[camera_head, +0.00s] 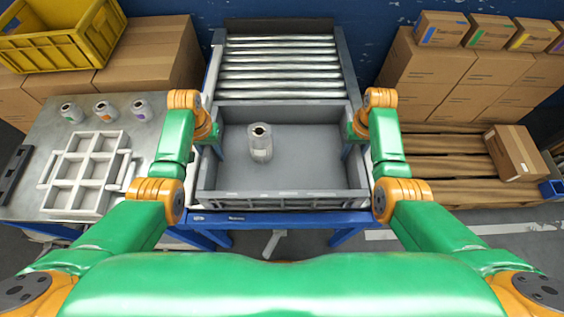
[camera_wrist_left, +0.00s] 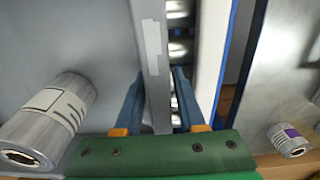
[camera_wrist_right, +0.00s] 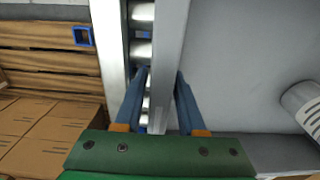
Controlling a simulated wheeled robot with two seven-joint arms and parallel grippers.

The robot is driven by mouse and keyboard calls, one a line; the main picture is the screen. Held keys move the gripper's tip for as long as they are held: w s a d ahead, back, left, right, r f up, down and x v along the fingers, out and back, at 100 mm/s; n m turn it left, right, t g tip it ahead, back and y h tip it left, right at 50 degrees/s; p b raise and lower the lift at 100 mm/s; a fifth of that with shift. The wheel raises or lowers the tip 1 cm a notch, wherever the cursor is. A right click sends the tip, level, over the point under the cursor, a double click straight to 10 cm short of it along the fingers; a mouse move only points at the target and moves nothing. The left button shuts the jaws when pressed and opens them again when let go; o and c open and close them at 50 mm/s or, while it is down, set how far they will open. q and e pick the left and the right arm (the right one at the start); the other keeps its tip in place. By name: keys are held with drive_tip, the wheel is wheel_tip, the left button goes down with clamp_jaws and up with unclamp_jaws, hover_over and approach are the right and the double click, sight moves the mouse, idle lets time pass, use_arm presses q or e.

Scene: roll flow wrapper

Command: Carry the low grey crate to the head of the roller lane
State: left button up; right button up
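The low grey crate (camera_head: 310,165) lies on the near part of the roller lane (camera_head: 280,70), with bare rollers beyond its far wall. A silver roll (camera_head: 260,142) stands inside it, left of centre. My left gripper (camera_wrist_left: 159,75) straddles the crate's left wall (camera_wrist_left: 154,50), one finger inside and one outside. My right gripper (camera_wrist_right: 161,75) straddles the right wall (camera_wrist_right: 170,50) in the same way. Both look open, with a thin gap showing between wall and outer finger. In the head view my forearms hide most of the hands.
A metal table (camera_head: 35,145) at left holds a white divided tray (camera_head: 83,187) and several small rolls. A yellow crate (camera_head: 60,40) sits on boxes behind it. Cartons (camera_head: 425,65) and a pallet (camera_head: 450,160) stand at right.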

sight(208, 147)
use_arm(q)
drive_tip(key=shift+o, duration=0.5)
drive_tip(key=shift+s+r, duration=0.1)
drive_tip(key=shift+r, duration=0.1)
use_arm(e)
drive_tip(key=shift+o, duration=0.5)
drive_tip(key=shift+s+r, duration=0.1)
drive_tip(key=shift+r, duration=0.05)
use_arm(q)
drive_tip(key=shift+r, duration=0.1)
wheel_tip(208, 147, up, 7)
drive_tip(key=shift+r, duration=0.1)
use_arm(e)
drive_tip(key=shift+r, duration=0.15)
wheel_tip(208, 147, up, 6)
drive_tip(key=shift+r, duration=0.65)
